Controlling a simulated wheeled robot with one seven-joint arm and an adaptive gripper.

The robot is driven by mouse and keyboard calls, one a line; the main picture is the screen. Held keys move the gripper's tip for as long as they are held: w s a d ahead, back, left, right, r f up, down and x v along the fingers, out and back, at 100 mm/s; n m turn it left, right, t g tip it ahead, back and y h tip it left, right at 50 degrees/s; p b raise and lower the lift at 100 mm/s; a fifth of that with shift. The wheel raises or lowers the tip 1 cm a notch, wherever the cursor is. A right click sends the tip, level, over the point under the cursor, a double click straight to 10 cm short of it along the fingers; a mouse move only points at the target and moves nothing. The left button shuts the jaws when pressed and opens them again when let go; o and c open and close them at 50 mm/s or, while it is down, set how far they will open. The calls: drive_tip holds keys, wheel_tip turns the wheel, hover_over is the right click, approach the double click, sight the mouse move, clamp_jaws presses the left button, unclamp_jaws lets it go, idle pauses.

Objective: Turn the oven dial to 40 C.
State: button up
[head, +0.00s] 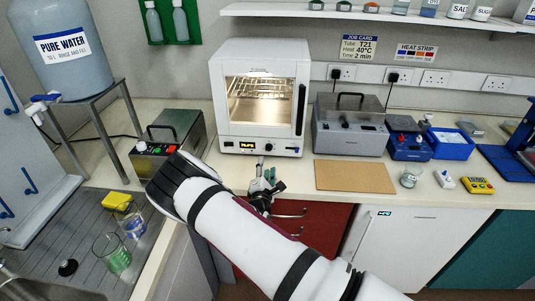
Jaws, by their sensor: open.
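The white oven (222,100) stands at the back of the bench, its glass door closed and its inside lit. Its lower front panel carries a small yellow-lit display (247,145), too small to read. The oven dial (268,147) appears as a small knob to the right of the display. My gripper (264,171) is open, in front of and below the oven panel at the bench's front edge. It appears apart from the dial, and nothing shows between its fingers.
A job card (359,47) on the wall reads T21, 40°C, 2 min. A grey lidded machine (349,125) stands right of the oven and a metal-sided box (168,140) with a handle stands left. A brown board (354,177) lies on the bench. The sink area (60,240) is front left.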

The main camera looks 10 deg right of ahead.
sight(269, 148)
drive_tip(key=x, duration=0.9)
drive_tip(key=shift+b, duration=0.4)
clamp_jaws()
